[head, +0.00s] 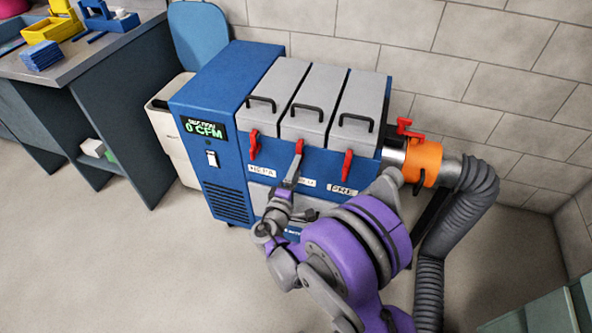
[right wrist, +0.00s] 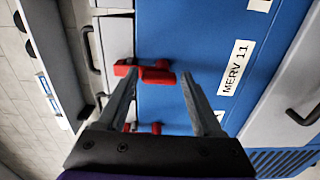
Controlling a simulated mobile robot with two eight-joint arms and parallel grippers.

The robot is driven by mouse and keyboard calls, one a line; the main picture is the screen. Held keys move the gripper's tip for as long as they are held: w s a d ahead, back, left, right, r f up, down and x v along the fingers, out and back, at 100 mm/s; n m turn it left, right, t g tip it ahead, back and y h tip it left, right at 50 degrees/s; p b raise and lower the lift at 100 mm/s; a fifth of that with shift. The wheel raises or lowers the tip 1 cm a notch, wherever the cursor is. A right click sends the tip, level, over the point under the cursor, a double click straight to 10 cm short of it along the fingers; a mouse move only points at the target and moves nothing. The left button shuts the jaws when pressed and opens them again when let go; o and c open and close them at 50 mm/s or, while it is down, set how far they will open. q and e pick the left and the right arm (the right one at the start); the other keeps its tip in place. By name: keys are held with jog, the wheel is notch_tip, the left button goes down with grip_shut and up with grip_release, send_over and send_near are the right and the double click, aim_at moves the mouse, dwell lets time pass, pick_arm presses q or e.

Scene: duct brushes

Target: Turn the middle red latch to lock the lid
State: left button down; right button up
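The blue filter box (head: 215,85) has three grey lids on top, with a red latch on the front under each. The middle red latch (head: 299,146) sits under the middle lid (head: 312,103). My right gripper (head: 293,172) is at that latch, reaching from below. In the right wrist view a red latch (right wrist: 158,75) by the MERV 11 label lies around the open fingertips (right wrist: 158,78), its outer end overlapping one finger; contact cannot be told. The left latch (head: 254,146) and right latch (head: 347,164) hang down. My left gripper is out of view.
An orange collar (head: 424,162) with a red lever (head: 408,127) joins a grey hose (head: 432,250) on the right. A workbench (head: 85,52) with yellow and blue items stands at the left. A pale bin (head: 165,110) is beside the box. The floor in front is clear.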

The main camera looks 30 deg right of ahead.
jog(key=shift+o, duration=1.2)
jog(key=p+v, duration=0.1)
jog(key=v, duration=0.9)
jog(key=shift+s+a, duration=0.25)
jog(key=shift+s, duration=0.05)
